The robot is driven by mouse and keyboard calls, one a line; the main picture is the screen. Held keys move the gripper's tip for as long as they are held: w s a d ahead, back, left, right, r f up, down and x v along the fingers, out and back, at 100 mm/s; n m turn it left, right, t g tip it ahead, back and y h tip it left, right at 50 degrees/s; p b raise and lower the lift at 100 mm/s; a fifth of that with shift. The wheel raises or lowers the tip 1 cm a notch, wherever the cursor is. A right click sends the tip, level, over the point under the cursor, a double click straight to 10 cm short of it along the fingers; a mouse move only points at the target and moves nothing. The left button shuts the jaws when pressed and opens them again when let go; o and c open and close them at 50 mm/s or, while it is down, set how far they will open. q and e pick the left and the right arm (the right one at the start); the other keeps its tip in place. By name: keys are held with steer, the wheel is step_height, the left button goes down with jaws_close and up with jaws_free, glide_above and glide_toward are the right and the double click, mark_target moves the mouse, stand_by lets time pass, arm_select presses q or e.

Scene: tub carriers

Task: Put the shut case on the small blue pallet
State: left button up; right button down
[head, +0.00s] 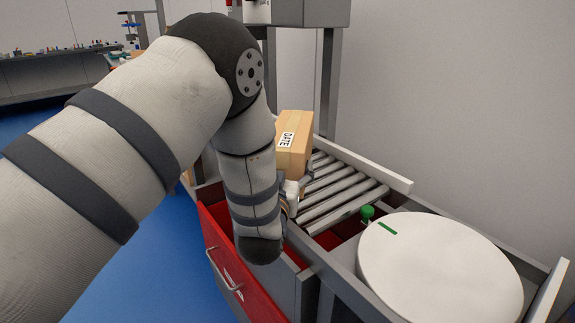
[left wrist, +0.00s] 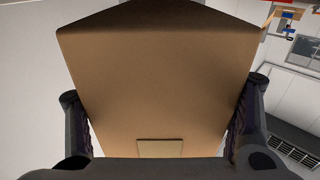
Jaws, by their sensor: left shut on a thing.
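My left gripper (head: 298,185) is shut on the case, partly hidden behind my own forearm in the head view. I cannot tell whether the case touches the rollers. My right gripper is not in view. I cannot make out the small blue pallet in either view.
Bare metal rollers (head: 343,187) run in front of the case, between raised rails. A round white disc (head: 440,268) and a green knob (head: 367,211) are nearer, at right. A red drawer (head: 245,270) is below. Blue floor (head: 150,275) lies open at left.

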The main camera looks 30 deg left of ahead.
arm_select(q)
steer(key=f, duration=0.3)
steer(key=shift+w+a+f+b, duration=0.1)
steer(key=shift+w+a+b, duration=0.1)
steer(key=shift+b, duration=0.1)
steer(key=shift+d, duration=0.1)
steer(key=o, duration=1.6)
steer(key=shift+s+f, duration=0.1)
steer(key=shift+f, duration=0.1)
steer(key=o, duration=0.3)
steer(key=shift+o, duration=0.2)
steer(key=shift+r, duration=0.1)
